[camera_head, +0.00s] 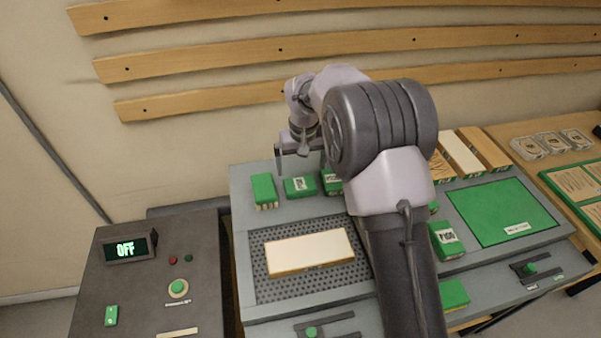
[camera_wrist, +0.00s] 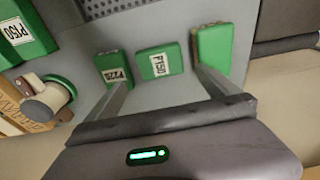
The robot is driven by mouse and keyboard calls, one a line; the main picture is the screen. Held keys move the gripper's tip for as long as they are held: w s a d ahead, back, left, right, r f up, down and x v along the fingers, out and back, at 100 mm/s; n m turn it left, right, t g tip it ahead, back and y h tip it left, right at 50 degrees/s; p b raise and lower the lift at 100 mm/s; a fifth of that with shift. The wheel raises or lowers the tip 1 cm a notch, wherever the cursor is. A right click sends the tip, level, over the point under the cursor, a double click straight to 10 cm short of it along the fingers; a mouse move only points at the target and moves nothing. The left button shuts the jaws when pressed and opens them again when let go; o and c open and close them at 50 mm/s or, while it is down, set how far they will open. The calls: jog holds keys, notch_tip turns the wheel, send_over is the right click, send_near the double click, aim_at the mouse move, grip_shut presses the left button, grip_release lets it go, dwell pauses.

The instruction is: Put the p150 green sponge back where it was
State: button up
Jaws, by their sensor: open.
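My gripper (camera_head: 298,165) is open and empty above the back left of the grey bench. In the wrist view, its fingers (camera_wrist: 160,80) are spread, with a green sponge (camera_wrist: 158,63) between and beyond them; its label is too small to read. A green block labelled P220 (camera_wrist: 115,69) lies beside the left finger, and another green block (camera_wrist: 213,45) lies beyond the right finger. A green sponge whose label looks like P150 (camera_wrist: 22,32) is at the wrist view's upper left. In the head view, a labelled green sponge (camera_head: 300,187) lies just below my gripper.
A wooden-edged pale board (camera_head: 308,251) lies on the perforated plate (camera_head: 262,288). A green mat (camera_head: 500,210) is on the right. A control panel (camera_head: 150,285) reading OFF stands at left. My arm hides part of the bench middle.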

jog(key=s+d+r+m+t+y, duration=0.1)
jog(key=s+d+r+m, duration=0.15)
jog(key=s+r, duration=0.65)
jog(key=s+d+r+m+t, duration=0.1)
jog(key=s+d+r, duration=0.3)
jog(key=s+r, duration=0.55)
jog(key=s+d+m+t, duration=0.2)
jog(key=s+m, duration=0.1)
jog(key=s, duration=1.4)
jog(key=shift+r+y, duration=0.3)
jog(key=shift+r, duration=0.05)
